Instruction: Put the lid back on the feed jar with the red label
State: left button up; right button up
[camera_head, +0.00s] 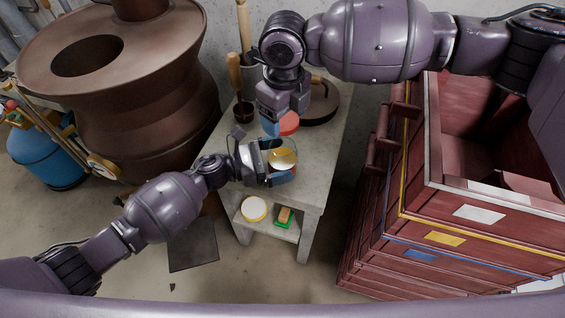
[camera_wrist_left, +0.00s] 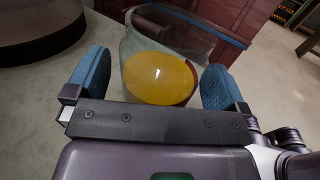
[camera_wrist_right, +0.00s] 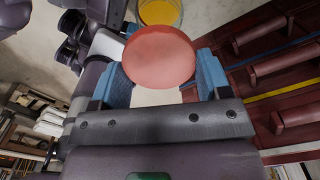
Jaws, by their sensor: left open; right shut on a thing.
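The glass feed jar (camera_head: 284,158) stands open on the concrete bench, with yellow feed inside. It shows close up in the left wrist view (camera_wrist_left: 160,75), with a red patch low on its side. My left gripper (camera_head: 277,162) is open, its blue fingers on either side of the jar; whether they touch it I cannot tell. My right gripper (camera_head: 284,122) is shut on the round red lid (camera_head: 289,123), above and behind the jar. The lid covers part of the fingers in the right wrist view (camera_wrist_right: 158,55), where the jar (camera_wrist_right: 160,12) shows beyond it.
A dark round pan (camera_head: 322,106) and a cup with a wooden-handled tool (camera_head: 243,110) stand at the bench's back. A pale-yellow-topped round thing (camera_head: 254,208) and a green-and-orange block (camera_head: 285,216) are on the lower shelf. A red drawer cabinet (camera_head: 400,205) stands right, a big brown vessel (camera_head: 140,110) left.

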pick_arm(q)
jog(key=shift+w+d, duration=0.15)
jog(key=shift+d, duration=0.45)
jog(key=c, duration=1.3)
pick_arm(e)
send_over(283, 149)
jog(key=shift+f, duration=2.5)
jog(key=shift+d, duration=0.1)
jog(key=shift+f, duration=0.9)
jog(key=shift+f, duration=0.5)
